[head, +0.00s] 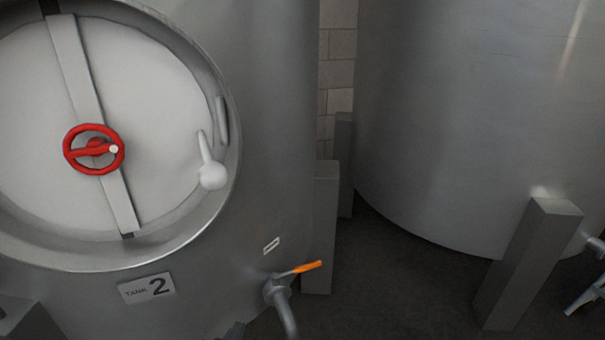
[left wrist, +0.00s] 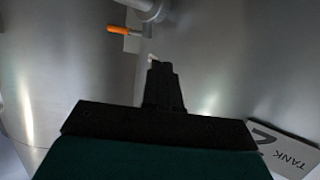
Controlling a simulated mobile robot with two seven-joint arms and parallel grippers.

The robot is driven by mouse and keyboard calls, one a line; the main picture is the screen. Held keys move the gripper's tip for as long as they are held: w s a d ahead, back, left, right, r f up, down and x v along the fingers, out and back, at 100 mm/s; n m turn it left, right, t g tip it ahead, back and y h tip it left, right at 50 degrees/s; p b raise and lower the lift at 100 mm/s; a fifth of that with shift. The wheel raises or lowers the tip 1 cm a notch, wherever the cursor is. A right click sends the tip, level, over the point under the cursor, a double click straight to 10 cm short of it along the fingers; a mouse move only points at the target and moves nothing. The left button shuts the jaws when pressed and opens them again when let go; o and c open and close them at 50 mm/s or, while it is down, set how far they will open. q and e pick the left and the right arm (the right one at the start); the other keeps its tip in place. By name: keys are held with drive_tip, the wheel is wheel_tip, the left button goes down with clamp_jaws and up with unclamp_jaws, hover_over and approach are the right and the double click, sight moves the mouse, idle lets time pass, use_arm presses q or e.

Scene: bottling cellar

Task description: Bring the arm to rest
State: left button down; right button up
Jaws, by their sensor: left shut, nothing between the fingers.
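Tank 2 (head: 275,130) is a grey steel tank with a round door (head: 165,100) and a red handwheel (head: 94,149). My right gripper is in neither view.
A second steel tank (head: 470,120) stands at the right on square legs (head: 530,260). Dark floor (head: 410,270) lies between the tanks.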

use_arm(q)
drive_tip(key=s+r+g, duration=0.2)
drive_tip(key=s+r, duration=0.1)
drive_tip(key=s, duration=0.5)
drive_tip(key=s+r+g, duration=0.2)
drive_tip(key=s+r, duration=0.2)
drive_tip(key=s, duration=0.4)
wheel_tip(320, 180, up, 11)
drive_tip(key=s+a+y+p, duration=0.1)
drive_tip(key=a+p, duration=0.2)
drive_tip(key=p, duration=1.2)
drive_tip(key=shift+s+r+p, duration=0.15)
drive_tip(key=shift+s+p, duration=0.05)
drive_tip(key=shift+p, duration=0.15)
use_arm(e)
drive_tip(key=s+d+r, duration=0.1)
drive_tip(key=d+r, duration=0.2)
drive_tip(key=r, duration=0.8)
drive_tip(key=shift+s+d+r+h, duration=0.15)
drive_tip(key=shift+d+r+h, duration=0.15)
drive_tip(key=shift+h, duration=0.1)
